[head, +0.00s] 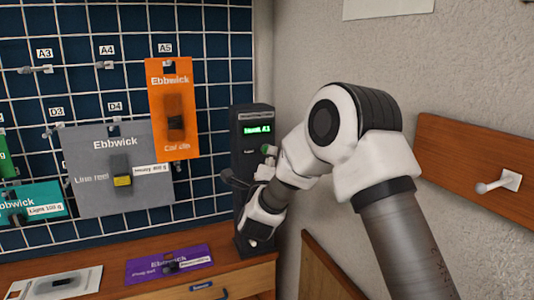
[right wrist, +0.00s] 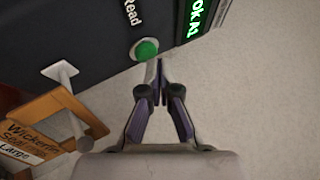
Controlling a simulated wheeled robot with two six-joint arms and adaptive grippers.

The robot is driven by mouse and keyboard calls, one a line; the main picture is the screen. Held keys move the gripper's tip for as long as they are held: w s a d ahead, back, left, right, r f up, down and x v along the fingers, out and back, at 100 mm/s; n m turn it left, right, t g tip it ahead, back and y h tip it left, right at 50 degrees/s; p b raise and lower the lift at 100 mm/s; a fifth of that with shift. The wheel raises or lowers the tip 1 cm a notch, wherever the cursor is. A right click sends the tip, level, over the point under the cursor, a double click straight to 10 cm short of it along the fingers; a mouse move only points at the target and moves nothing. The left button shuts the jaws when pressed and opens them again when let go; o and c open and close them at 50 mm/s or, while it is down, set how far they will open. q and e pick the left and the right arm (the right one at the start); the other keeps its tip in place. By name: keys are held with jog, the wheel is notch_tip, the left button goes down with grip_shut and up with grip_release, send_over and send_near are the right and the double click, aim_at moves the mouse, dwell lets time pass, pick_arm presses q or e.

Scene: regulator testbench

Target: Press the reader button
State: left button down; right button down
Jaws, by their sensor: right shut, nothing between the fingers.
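The reader is a tall dark box (head: 251,127) standing at the right end of the wooden counter, with a lit green display (head: 257,130). Its round green button (right wrist: 146,49) shows in the right wrist view beside the word "Read"; in the head view the green button (head: 267,149) is just left of my right arm. My right gripper (right wrist: 158,64) is shut and empty, its fingertips close to the lower right edge of the button; I cannot tell whether they touch. In the head view my right arm hides most of that gripper. My left gripper is not in view.
A pegboard grid (head: 100,20) on the left holds an orange card (head: 172,75), a grey card (head: 95,190) and others. A purple card (head: 150,265) and a white card (head: 62,284) lie on the counter. A wooden board with a hook (head: 455,150) is on the right wall.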

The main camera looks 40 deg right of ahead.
jog(key=shift+s+a, duration=0.1)
jog(key=shift+s, duration=0.3)
jog(key=shift+s+a+f+b, duration=0.1)
jog(key=shift+s+f+b, duration=0.05)
jog(key=shift+s+b, duration=0.35)
jog(key=s, duration=0.2)
jog(key=s+a+b, duration=0.1)
jog(key=s, duration=0.1)
jog(key=shift+b, duration=0.3)
